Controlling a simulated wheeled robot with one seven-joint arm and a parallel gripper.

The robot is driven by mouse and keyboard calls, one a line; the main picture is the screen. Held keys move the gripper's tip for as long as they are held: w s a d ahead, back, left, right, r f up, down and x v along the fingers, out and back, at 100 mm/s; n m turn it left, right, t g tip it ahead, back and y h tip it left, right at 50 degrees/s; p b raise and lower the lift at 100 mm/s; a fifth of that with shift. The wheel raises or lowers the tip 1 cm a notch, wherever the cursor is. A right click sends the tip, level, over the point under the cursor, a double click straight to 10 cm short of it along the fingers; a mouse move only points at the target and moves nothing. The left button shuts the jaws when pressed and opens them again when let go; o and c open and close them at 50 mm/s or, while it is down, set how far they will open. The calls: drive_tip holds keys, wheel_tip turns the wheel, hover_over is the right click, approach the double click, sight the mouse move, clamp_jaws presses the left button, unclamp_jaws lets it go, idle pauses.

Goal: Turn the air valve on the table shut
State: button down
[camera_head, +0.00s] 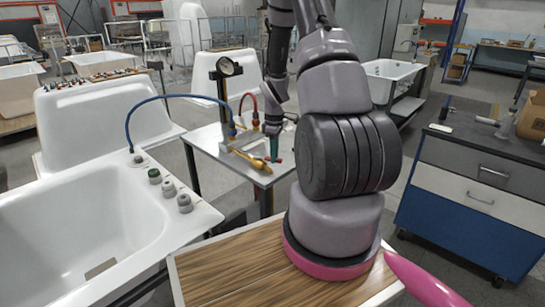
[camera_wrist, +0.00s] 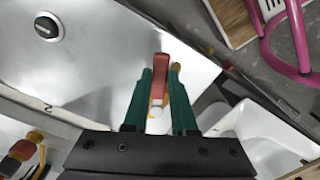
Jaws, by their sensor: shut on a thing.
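The air valve shows in the head view as a brass body (camera_head: 252,160) low on the small grey table (camera_head: 207,138), with a bit of red handle at its right end. My gripper (camera_head: 274,154) reaches down to that end, its green fingers at the handle. In the wrist view my gripper (camera_wrist: 161,85) has the red handle (camera_wrist: 161,64) between its two green fingers, shut on it. A little brass (camera_wrist: 177,68) shows beside the right fingertip. The fingers hide part of the valve, and I cannot tell the handle's angle to the pipe.
A white tub (camera_head: 75,235) with several knobs is at the left front. A blue drawer cabinet (camera_head: 470,190) is at the right.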

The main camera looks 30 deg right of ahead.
drive_tip(key=w+n, duration=0.1)
drive_tip(key=n, duration=0.1)
drive_tip(key=d+n, duration=0.1)
drive_tip(key=shift+w+d+n, duration=0.2)
drive_tip(key=shift+w+n, duration=0.2)
drive_tip(key=n, duration=0.1)
drive_tip(key=w+n, duration=0.1)
drive_tip(key=shift+w+d+n, duration=0.15)
drive_tip(key=shift+d+n, duration=0.05)
drive_tip(key=shift+n, duration=0.1)
drive_tip(key=w+n, duration=0.1)
drive_tip(key=n, duration=0.2)
drive_tip(key=shift+w, duration=0.4)
drive_tip(key=shift+w+a+n, duration=0.1)
drive_tip(key=shift+w+n, duration=0.3)
drive_tip(key=shift+n, duration=0.5)
drive_tip(key=shift+w+a+n, duration=0.1)
drive_tip(key=shift+w+n, duration=0.3)
drive_tip(key=shift+n, duration=0.5)
drive_tip(key=c, duration=0.7)
unclamp_jaws()
drive_tip(key=shift+w, duration=0.1)
